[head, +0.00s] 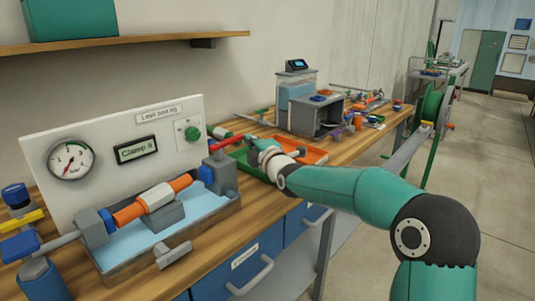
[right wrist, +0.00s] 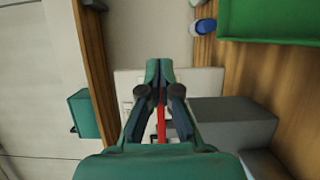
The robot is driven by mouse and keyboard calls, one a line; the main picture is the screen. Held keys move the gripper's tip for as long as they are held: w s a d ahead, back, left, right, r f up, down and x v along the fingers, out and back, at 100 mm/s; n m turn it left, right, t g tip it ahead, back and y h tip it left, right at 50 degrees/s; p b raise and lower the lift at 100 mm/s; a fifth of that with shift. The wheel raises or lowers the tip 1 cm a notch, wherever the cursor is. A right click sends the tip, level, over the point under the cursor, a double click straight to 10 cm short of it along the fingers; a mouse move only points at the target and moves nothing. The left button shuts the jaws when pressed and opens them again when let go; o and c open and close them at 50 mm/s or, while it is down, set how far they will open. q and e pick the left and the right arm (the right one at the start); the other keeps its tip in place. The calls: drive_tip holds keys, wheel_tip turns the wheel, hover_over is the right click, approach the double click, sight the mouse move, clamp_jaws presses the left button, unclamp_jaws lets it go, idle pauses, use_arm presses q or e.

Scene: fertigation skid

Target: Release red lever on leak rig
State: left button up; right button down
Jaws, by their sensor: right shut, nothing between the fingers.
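The leak test rig (head: 110,122) stands on the bench at the left of the head view, with an orange pipe piece (head: 130,213) lying across its blue tray. The red lever (head: 224,143) is at the rig's right end, above a red part beside the blue fitting. My right gripper (head: 262,150) is just right of the lever, its fingers small and partly hidden. In the right wrist view the right gripper (right wrist: 161,70) is shut and empty. A red bar (right wrist: 161,122) shows behind the gap between its fingers; contact is unclear. My left gripper is out of view.
A green tray (head: 243,155) and an orange tray (head: 312,154) lie beside the gripper. A grey machine (head: 312,118) stands farther back. A shelf (head: 130,42) juts from the wall above the rig.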

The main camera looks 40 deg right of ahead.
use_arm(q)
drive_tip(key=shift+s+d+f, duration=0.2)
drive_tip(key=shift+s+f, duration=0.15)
use_arm(e)
drive_tip(key=s+d, duration=0.9)
drive_tip(key=shift+s, duration=0.15)
drive_tip(key=shift+a, duration=0.1)
